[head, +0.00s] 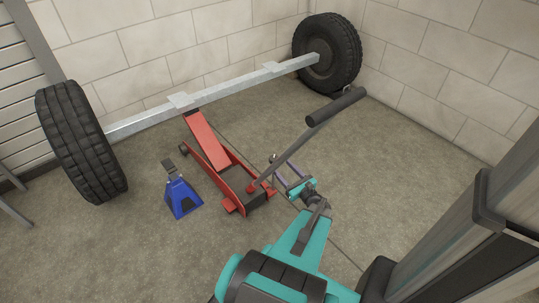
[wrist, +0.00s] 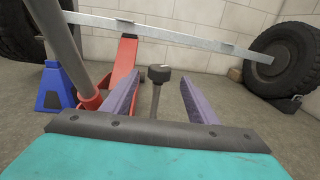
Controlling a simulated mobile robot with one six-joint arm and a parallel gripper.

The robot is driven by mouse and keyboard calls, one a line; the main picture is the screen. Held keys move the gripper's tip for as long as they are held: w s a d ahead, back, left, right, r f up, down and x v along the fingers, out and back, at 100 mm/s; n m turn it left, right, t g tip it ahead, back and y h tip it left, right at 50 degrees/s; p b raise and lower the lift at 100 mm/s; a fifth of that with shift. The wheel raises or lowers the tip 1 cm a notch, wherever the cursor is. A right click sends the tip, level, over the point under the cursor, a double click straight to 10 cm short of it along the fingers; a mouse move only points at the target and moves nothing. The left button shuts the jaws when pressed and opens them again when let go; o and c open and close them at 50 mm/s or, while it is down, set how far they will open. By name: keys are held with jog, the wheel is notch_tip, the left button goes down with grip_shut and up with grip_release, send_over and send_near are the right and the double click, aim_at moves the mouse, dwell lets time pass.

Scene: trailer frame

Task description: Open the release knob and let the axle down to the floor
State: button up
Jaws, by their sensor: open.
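The release knob (wrist: 159,73) is a black cap on a thin grey stem. In the wrist view it stands between the two purple fingers of my gripper (wrist: 161,80), with a gap on each side. My gripper is open, at the rear of the red floor jack (head: 205,145), right of its handle (head: 290,158); the head view also shows it (head: 285,172). The jack's raised arm meets the underside of the grey axle (head: 225,86). A tyre is at each end of the axle, left (head: 82,140) and right (head: 328,55); I cannot tell their floor clearance.
A blue jack stand (head: 182,195) stands on the floor left of the jack, apart from the axle. The jack handle slants up to a black grip (head: 337,106) near my arm. A low black object (wrist: 287,104) lies by the right tyre. Block walls close the back.

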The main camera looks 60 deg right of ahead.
jog(key=b+x, duration=0.2)
jog(key=x, duration=0.9)
jog(key=shift+w+d, duration=0.15)
jog(key=shift+w, duration=0.15)
